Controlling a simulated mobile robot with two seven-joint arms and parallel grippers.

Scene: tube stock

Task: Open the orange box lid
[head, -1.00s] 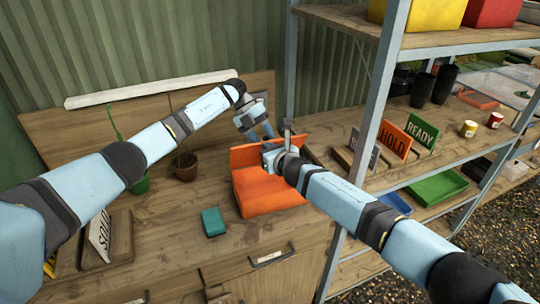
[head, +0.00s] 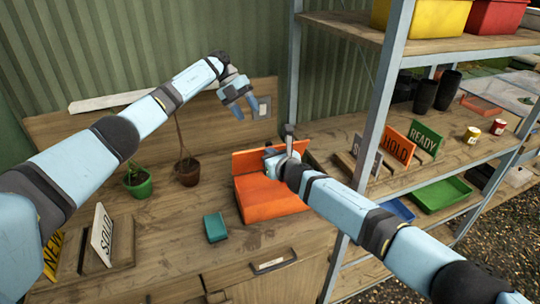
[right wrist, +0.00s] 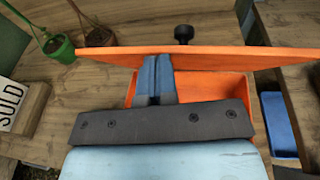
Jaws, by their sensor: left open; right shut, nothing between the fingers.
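The orange box (head: 265,208) sits on the wooden bench beside the shelf rack. Its lid (head: 244,161) stands raised at the back of the box. In the right wrist view the lid (right wrist: 225,58) crosses edge-on above the open box (right wrist: 232,88), with a black knob (right wrist: 183,32) on its far side. My right gripper (head: 270,157) is shut and empty over the box; its fingertips (right wrist: 157,66) are at the lid's near face, though I cannot tell if they touch. My left gripper (head: 242,108) is open and empty, up behind the box and clear of it.
A teal block (head: 215,227) lies left of the box. Two potted plants (head: 187,172) (head: 138,184) and a SOLD sign (head: 102,235) stand further left. The shelf rack's post (head: 376,125) rises close to my right arm.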

